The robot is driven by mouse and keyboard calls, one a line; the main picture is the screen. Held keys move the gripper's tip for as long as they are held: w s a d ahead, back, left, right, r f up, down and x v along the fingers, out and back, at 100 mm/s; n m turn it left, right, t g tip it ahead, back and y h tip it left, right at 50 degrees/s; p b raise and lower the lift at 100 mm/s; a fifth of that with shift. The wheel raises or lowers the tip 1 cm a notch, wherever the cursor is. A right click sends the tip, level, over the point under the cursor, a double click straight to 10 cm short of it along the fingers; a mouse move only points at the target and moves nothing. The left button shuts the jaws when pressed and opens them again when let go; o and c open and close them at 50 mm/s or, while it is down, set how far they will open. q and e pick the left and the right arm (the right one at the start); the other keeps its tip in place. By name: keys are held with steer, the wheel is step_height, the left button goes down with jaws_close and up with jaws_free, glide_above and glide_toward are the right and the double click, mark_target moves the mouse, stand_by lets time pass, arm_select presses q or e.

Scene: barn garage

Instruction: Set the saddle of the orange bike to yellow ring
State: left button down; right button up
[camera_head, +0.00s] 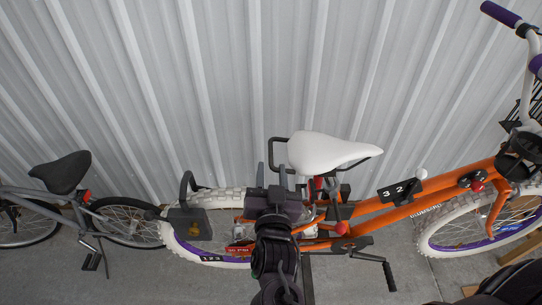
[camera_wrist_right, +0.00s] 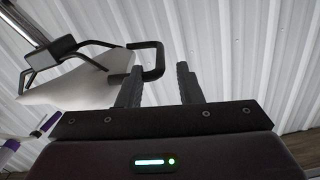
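The orange bike (camera_head: 375,222) stands along the wall. Its white saddle (camera_head: 325,152) sits above the frame and has a black bar loop at its rear. In the right wrist view the saddle (camera_wrist_right: 75,88) is at the left, and the black loop (camera_wrist_right: 157,62) reaches over the gap between my fingertips. My right gripper (camera_head: 271,170) is open at the saddle's rear, just below the loop; it also shows in the wrist view (camera_wrist_right: 159,82). Contact with the loop cannot be told. The seat post is mostly hidden, with a red part under the saddle. I see no yellow ring. My left gripper is out of view.
A grey bike (camera_head: 62,185) with a black saddle stands at the left. A padlock-like grey block (camera_head: 188,223) hangs at the orange bike's rear wheel. A number plate (camera_head: 400,190) and a pedal crank (camera_head: 372,260) stick out from the frame. Corrugated metal wall (camera_head: 225,80) runs close behind.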

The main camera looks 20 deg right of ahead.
mark_target(271, 158)
steer(key=shift+p+x, duration=0.45)
steer(key=shift+x, duration=1.8)
jaws_close()
